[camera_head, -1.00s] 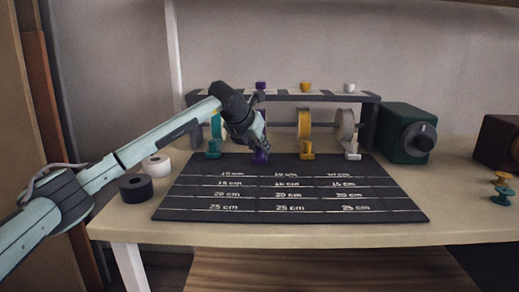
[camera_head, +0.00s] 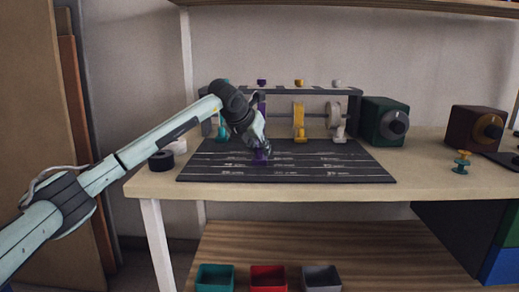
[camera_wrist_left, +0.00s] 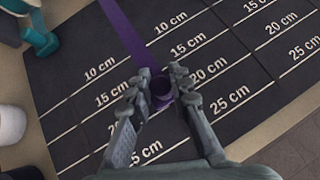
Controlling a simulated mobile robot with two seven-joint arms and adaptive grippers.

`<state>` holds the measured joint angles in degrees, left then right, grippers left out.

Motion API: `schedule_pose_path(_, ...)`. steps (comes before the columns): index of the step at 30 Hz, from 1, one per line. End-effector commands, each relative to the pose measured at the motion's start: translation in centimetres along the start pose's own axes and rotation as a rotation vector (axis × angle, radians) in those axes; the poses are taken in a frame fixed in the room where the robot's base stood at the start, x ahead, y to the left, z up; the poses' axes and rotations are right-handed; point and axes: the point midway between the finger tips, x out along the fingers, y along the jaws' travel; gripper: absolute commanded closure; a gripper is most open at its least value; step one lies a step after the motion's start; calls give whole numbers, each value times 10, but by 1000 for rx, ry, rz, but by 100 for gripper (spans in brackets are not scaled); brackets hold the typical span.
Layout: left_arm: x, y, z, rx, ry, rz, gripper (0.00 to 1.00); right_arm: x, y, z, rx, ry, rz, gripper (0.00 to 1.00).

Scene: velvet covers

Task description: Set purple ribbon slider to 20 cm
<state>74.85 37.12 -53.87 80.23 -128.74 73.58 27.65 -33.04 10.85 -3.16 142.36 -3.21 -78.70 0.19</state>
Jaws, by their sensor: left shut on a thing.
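My left gripper (camera_wrist_left: 163,80) is shut on the purple ribbon slider (camera_wrist_left: 160,88); in the head view the gripper (camera_head: 261,148) reaches over the black marked mat (camera_head: 330,176) and the slider (camera_head: 261,157) shows at its tips. The purple ribbon (camera_wrist_left: 122,27) runs out from the rack along the mat to the slider. In the wrist view the slider is near the 20 cm label (camera_wrist_left: 209,68) of the neighbouring column. The fingers hide part of the marks beside it, so its exact alignment cannot be told. My right gripper is not in view.
The rack (camera_head: 280,90) stands behind the mat, with teal (camera_head: 222,132), yellow (camera_head: 300,135) and white (camera_head: 339,135) sliders at its front. A green box with a dial (camera_head: 381,122) stands to the right. A black roll (camera_head: 161,161) lies left of the mat.

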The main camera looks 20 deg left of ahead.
Motion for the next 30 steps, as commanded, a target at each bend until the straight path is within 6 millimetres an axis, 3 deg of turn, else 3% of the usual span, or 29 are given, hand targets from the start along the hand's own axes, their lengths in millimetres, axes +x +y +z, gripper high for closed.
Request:
schedule_pose_path(11, -1, 0, 2, 0, -3, 0, 100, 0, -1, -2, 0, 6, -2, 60)
schedule_pose_path(12, -1, 0, 2, 0, -3, 0, 80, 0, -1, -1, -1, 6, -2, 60)
schedule_pose_path(17, -1, 0, 1, 0, -3, 0, 60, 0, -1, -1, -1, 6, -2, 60)
schedule_pose_path(26, -1, 0, 1, 0, -2, 0, 59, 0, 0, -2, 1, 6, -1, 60)
schedule_pose_path(30, -12, 1, 1, 1, -3, 1, 59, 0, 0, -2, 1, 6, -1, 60)
